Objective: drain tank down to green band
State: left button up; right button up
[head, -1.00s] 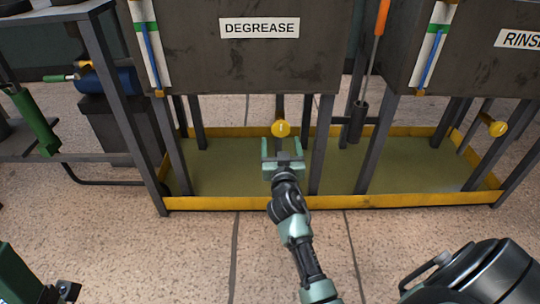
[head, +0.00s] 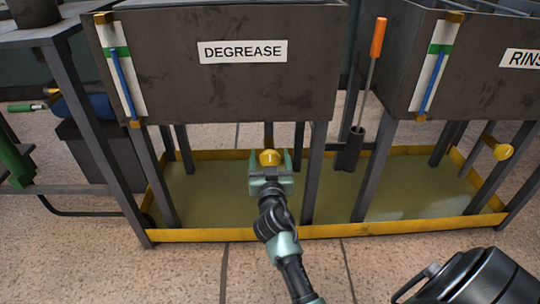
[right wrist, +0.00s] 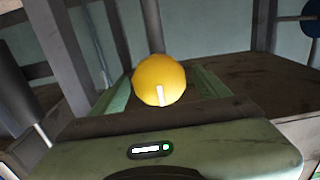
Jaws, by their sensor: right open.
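The dark DEGREASE tank (head: 200,85) stands on legs. Its white gauge strip (head: 107,34) carries a green band (head: 117,53) and a blue column (head: 126,90). The blue top lies at about the band's upper part. A round yellow valve knob (head: 269,157) sits on a pipe under the tank; in the right wrist view this knob (right wrist: 160,78) shows a white mark pointing downward. My right gripper (head: 270,163) is open, its fingers on both sides of the knob. I cannot tell if they touch it. My left gripper is out of view.
A yellow-rimmed drip tray (head: 200,236) lies below the tanks, among their legs. The RINSE tank (head: 480,85) with its own yellow knob (head: 503,151) is at right. An orange-handled tool (head: 378,38) stands in a dark holder between them.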

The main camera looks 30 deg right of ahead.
jog(key=c, duration=1.3)
jog(key=shift+n, duration=0.5)
jog(key=n, duration=0.3)
jog(key=shift+a+n, duration=0.15)
jog(key=shift+n, duration=0.15)
jog(key=shift+w+n+p, duration=0.1)
jog(key=shift+n+p, duration=0.4)
jog(key=shift+n, duration=1.7)
jog(key=o, duration=1.3)
jog(key=shift+f, duration=0.1)
